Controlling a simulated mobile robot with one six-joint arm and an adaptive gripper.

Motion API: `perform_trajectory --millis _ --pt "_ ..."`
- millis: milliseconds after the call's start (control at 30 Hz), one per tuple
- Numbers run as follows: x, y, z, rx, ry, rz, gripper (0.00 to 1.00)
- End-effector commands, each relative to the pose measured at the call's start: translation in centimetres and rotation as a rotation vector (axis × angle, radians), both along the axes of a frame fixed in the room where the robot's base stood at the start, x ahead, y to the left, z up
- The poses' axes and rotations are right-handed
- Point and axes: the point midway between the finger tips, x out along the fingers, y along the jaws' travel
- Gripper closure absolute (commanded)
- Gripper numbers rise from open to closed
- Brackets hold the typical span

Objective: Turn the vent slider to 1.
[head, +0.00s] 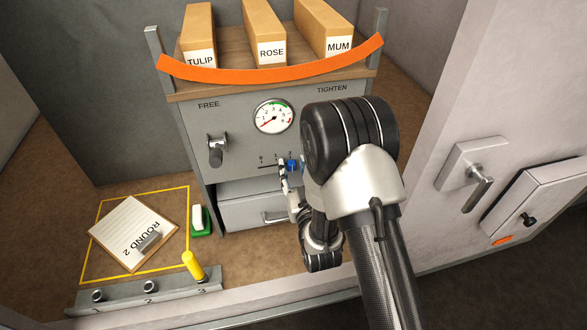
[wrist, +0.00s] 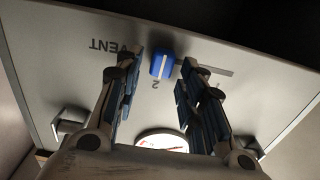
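The vent slider's blue knob (head: 292,165) sits on a dark horizontal slot in the grey cabinet front, below the gauge. In the wrist view the blue knob (wrist: 162,67) stands beside an upside-down figure 2, with VENT printed to its left. The slot (wrist: 213,70) runs on to the right there, which is left in the head view. My gripper (wrist: 161,61) is open, one finger on each side of the knob, with gaps showing. In the head view my gripper (head: 285,178) is at the knob, partly hidden by my arm. Contact cannot be told.
A round gauge (head: 274,117) and a grey lever (head: 217,150) are on the cabinet front. A drawer (head: 253,212) is below. Boxes labelled TULIP, ROSE and MUM stand on top behind an orange strip (head: 270,73).

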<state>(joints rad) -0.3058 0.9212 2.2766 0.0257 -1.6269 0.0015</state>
Motion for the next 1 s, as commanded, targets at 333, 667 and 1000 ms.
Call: perform_trajectory --millis 333,667,1000 --pt "0.0 0.0 0.0 0.0 0.0 0.0 0.89" --pt "0.0 0.0 0.0 0.0 0.0 0.0 1.0" --pt "-0.3 1.4 0.0 0.0 -0.001 0.006 1.0"
